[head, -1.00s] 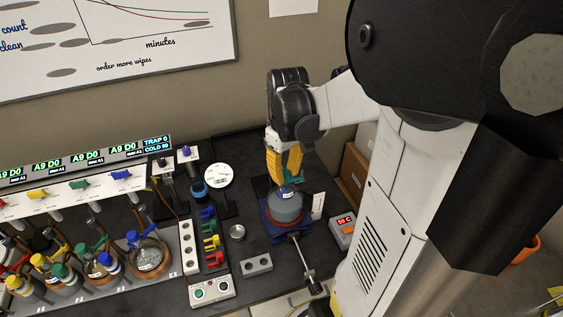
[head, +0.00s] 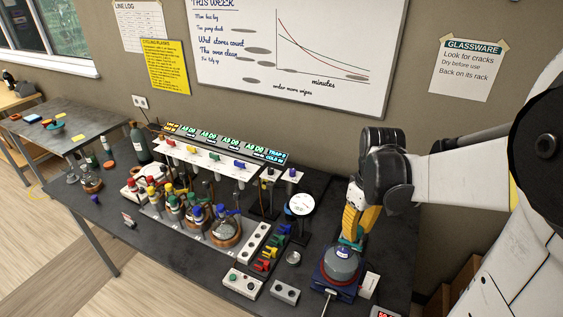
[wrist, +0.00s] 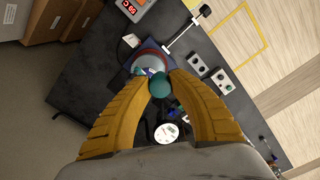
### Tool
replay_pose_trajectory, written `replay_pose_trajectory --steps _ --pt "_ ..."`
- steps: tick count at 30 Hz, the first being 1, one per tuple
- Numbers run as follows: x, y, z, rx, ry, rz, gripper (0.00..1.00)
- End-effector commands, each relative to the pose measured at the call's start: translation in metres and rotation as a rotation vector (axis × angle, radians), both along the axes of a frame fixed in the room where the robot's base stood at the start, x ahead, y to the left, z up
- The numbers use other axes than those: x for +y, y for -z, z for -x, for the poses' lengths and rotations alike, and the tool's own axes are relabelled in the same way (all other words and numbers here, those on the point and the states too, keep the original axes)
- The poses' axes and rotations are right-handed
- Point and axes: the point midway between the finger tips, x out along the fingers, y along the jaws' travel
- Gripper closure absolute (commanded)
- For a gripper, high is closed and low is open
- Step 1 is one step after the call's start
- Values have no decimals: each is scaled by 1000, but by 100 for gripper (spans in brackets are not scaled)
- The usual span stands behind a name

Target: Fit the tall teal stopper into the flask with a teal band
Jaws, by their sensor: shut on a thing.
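My gripper (head: 352,234) points down over a round grey flask (head: 342,264), which sits in a blue stand with a red ring. In the wrist view my gripper (wrist: 160,78) is shut on a rounded teal piece, the teal stopper (wrist: 160,87), held between the yellow fingertips. The stopper (head: 350,244) also shows as a bit of teal just above the flask. A little teal and white shows at the flask's top behind the stopper; I cannot make out a band for sure. The stopper's lower end is hidden, so I cannot tell whether it touches the neck.
A round white dial (head: 300,204) stands close left of my gripper. Left of the stand are a colored clip rack (head: 268,254), a small metal cup (head: 293,258) and grey socket blocks (head: 285,292). Several capped flasks (head: 223,232) stand further left. A metal rod projects from the stand's front.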

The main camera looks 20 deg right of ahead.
Motion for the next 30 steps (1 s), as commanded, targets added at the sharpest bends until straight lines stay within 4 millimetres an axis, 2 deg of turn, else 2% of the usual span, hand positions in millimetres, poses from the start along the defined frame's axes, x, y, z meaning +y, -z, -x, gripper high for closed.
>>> replay_pose_trajectory --steps 1,6,12,15,22,30 --pt "-7 9 -11 0 0 0 90" --pt "-26 31 -44 0 0 0 90" --pt "-38 46 -66 0 0 0 90" --pt "-39 52 -69 0 0 0 90" --pt "-39 85 -69 0 0 0 90" --pt "-39 88 -68 0 0 0 90"
